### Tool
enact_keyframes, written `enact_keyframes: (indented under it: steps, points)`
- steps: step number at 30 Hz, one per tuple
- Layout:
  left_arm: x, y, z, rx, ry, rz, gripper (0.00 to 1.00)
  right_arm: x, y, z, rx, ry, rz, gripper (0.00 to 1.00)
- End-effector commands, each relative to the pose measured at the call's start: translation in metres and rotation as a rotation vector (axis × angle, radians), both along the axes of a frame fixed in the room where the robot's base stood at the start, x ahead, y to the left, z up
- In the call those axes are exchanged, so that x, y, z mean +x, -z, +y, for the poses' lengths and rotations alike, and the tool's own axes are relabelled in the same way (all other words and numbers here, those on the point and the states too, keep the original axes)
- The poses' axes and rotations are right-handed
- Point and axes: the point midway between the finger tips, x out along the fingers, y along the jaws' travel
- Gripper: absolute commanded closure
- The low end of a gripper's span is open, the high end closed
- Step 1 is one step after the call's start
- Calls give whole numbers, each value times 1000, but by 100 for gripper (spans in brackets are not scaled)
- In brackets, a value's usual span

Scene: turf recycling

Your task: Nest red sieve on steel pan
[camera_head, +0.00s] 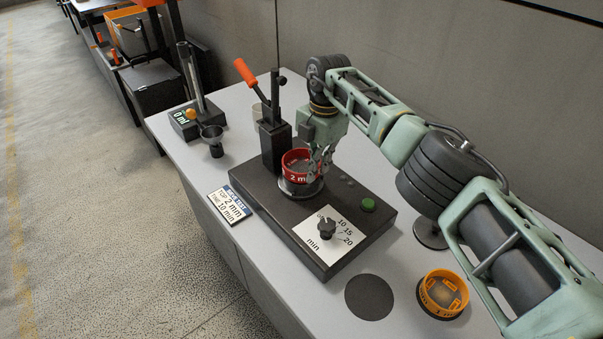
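The red sieve (296,175), marked "2 m…" on its side, sits upright on the shaker at the middle of the head view. A round grey rim (297,192) shows just below it; this may be the steel pan, mostly hidden by the sieve. My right gripper (319,170) is at the right side of the red sieve, with its fingers pointing down at the rim and overlapping the wall. I cannot tell whether the fingers are closed on the wall or just beside it. My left gripper is not in view.
The dark shaker base (270,220) has a dial (326,228), a green button (368,205) and an orange-handled lever (246,73). An orange sieve (443,294) and a flat dark disc (369,297) lie in front. A small card (229,205) and dispenser (190,115) are left.

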Motion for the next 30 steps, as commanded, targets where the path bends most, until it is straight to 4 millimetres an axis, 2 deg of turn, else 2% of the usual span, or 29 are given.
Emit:
enact_keyframes:
  steps: [19,27,30]
  points:
    - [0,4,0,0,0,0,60,0,6,0,0,0,0,100]
    - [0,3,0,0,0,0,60,0,5,0,0,0,0,75]
    - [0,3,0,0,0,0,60,0,5,0,0,0,0,73]
